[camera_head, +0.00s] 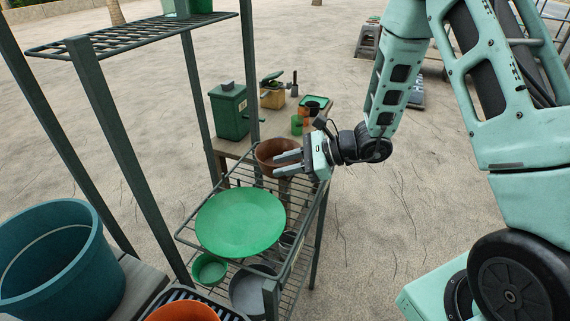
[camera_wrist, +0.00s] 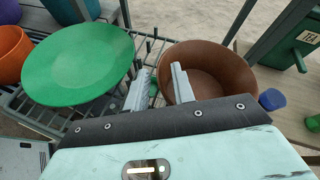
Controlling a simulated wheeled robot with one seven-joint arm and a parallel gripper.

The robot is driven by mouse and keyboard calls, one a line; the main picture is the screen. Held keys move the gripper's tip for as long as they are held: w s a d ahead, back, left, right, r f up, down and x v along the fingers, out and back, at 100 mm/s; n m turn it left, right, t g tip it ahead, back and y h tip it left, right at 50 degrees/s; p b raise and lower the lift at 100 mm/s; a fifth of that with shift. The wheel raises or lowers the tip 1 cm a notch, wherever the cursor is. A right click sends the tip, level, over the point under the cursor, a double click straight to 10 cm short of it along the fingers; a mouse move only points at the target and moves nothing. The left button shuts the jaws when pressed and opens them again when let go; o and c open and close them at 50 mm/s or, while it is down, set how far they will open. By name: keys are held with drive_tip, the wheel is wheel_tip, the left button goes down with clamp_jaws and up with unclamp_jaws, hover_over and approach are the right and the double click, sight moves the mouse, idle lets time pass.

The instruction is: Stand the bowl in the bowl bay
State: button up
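A brown bowl (camera_head: 268,149) stands upright at the far end of the wire rack (camera_head: 304,197), beside a green round dish (camera_head: 240,222). In the wrist view the bowl (camera_wrist: 215,65) is open side up and looks empty. My gripper (camera_head: 278,165) is at the bowl's near side, its fingers apart. In the wrist view my gripper (camera_wrist: 162,68) has one finger overlapping the bowl's rim and the other outside it. I cannot tell whether either finger touches the bowl. No bay is clearly marked as the bowl bay.
A teal pot (camera_head: 55,262) and an orange pot (camera_head: 183,312) stand at the lower left. A small green bowl (camera_head: 209,269) and a grey container (camera_head: 250,290) are below the dish. A green bin (camera_head: 229,112) stands on a bench behind. Rack posts rise at left.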

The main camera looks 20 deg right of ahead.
drive_tip(key=shift+r, duration=0.25)
drive_tip(key=v, duration=1.1)
drive_tip(key=s+a+r+n+g+h, duration=0.2)
drive_tip(key=s+a+n+h, duration=0.3)
drive_tip(key=s+a+n, duration=0.3)
drive_tip(key=s+a+r+n+g+h, duration=0.2)
drive_tip(key=s+a+n+g+h, duration=0.2)
drive_tip(key=s+n, duration=1.1)
drive_tip(key=a+n+h, duration=0.2)
drive_tip(key=a+n, duration=0.2)
drive_tip(key=n, duration=0.1)
drive_tip(key=shift+a+r, duration=0.25)
drive_tip(key=shift+r, duration=0.05)
